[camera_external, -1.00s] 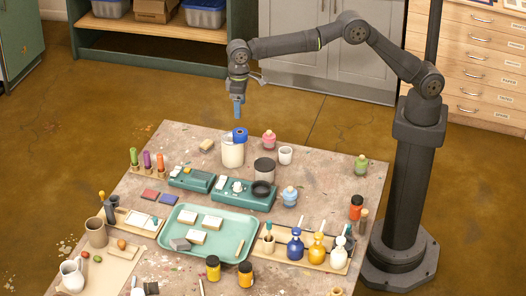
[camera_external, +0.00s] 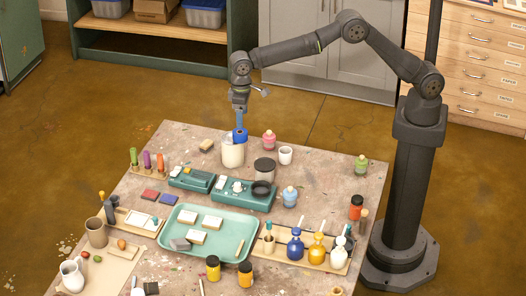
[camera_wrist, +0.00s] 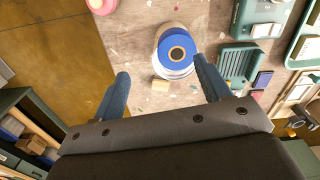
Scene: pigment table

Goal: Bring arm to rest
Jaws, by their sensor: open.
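My gripper (camera_external: 240,122) is above the back of the table, just over a cream jar with a blue ring-shaped top (camera_external: 240,136). In the wrist view my gripper (camera_wrist: 160,82) shows two blue fingers spread wide apart with nothing between them. The blue ring with a dark centre (camera_wrist: 178,50) lies beyond the fingertips, nearer the right finger. In the external view the fingertips overlap the blue ring, so I cannot tell whether they touch it.
A small tan block (camera_wrist: 161,86) lies near the jar. Floor shows behind the table.

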